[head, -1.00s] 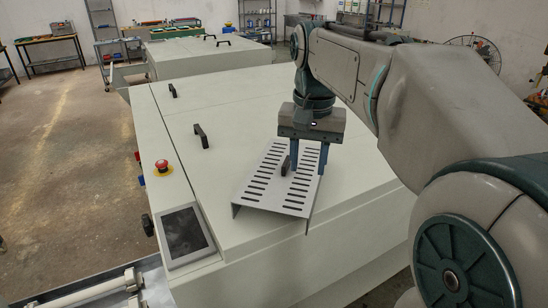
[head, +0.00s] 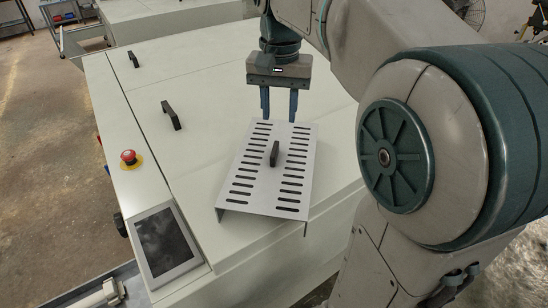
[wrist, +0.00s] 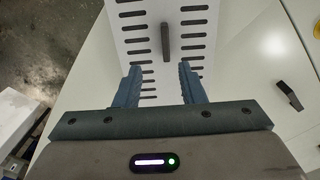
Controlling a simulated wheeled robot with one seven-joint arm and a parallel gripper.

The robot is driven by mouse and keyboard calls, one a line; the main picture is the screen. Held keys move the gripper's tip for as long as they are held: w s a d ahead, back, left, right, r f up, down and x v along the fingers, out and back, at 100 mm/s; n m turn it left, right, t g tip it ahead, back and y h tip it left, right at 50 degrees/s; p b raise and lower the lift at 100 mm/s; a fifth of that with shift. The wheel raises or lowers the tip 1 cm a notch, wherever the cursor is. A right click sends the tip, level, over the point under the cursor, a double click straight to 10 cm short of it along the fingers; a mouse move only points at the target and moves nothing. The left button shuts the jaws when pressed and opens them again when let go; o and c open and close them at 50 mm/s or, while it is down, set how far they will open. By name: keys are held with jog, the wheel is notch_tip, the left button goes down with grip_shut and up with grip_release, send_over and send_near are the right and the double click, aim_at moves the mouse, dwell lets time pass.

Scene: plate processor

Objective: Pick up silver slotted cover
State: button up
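The silver slotted cover (head: 262,190) lies on the white machine top in the head view, with two rows of dark slots and a black upright handle (head: 274,153) at its middle. Its near edge is bent down. My gripper (head: 279,118) is open and empty, at the far end of the cover in the head view. In the wrist view, the cover (wrist: 184,60) lies beyond my spread fingers (wrist: 160,85). The handle (wrist: 165,42) stands ahead of the gap between them, apart from both fingers.
The white machine top (head: 130,100) has black handles (head: 171,115), a red emergency button (head: 128,157) and a tilted dark screen (head: 165,242) at its left. Another white machine (head: 140,10) stands behind. The top left of the cover is mostly clear.

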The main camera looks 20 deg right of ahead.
send_over(275, 148)
jog(key=f, duration=0.4)
jog(key=shift+s+d+f, duration=0.25)
jog(key=shift+s+f, duration=0.05)
jog(key=shift+f, duration=0.1)
jog(key=shift+w+a+f+p, duration=0.15)
jog(key=shift+f+p, duration=0.3)
jog(key=shift+f, duration=0.9)
jog(key=shift+w+a+f+p, duration=0.15)
jog(key=shift+f+p, duration=0.25)
jog(key=shift+f, duration=0.95)
grip_shut()
